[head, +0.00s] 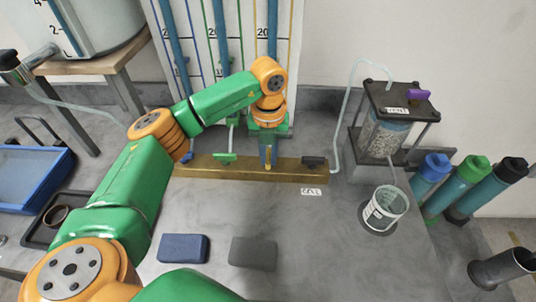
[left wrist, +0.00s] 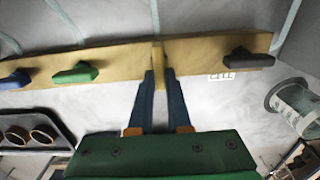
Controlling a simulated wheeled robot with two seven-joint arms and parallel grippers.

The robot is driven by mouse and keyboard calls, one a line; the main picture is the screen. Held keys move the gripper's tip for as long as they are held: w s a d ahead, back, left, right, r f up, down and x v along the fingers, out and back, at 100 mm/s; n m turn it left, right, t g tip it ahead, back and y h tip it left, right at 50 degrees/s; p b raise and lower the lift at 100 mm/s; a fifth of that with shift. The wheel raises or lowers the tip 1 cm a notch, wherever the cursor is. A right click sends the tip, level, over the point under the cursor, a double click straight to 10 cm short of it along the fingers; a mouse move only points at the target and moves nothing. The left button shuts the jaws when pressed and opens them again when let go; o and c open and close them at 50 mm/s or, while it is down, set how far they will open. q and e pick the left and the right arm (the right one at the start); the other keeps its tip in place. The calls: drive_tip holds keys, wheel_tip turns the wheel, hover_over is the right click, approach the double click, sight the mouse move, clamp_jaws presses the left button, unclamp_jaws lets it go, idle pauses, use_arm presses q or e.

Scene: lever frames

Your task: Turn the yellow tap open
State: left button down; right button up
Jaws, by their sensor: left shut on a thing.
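A brass bar (head: 215,169) on the grey bench carries a row of taps. The yellow tap (left wrist: 157,52) stands between the fingertips of my left gripper (left wrist: 155,75) in the left wrist view. Its handle lies across the bar there, while the other handles lie roughly along it. In the head view my left gripper (head: 268,156) reaches down onto the bar from above, shut on the yellow tap, which is mostly hidden by the fingers. My right gripper is in neither view.
The green tap (head: 224,158) is left of the yellow one, and the black tap (head: 314,161) is right. A blue tap (left wrist: 15,78) sits farther left. A clear cup (head: 384,209) and a blue block (head: 183,248) stand on the bench.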

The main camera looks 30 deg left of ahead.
sight(268, 158)
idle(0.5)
use_arm(q)
drive_tip(key=c, duration=0.9)
unclamp_jaws()
drive_tip(key=shift+o, duration=0.2)
wheel_tip(268, 158, up, 7)
drive_tip(key=shift+r+b, duration=0.1)
drive_tip(key=shift+b, duration=0.55)
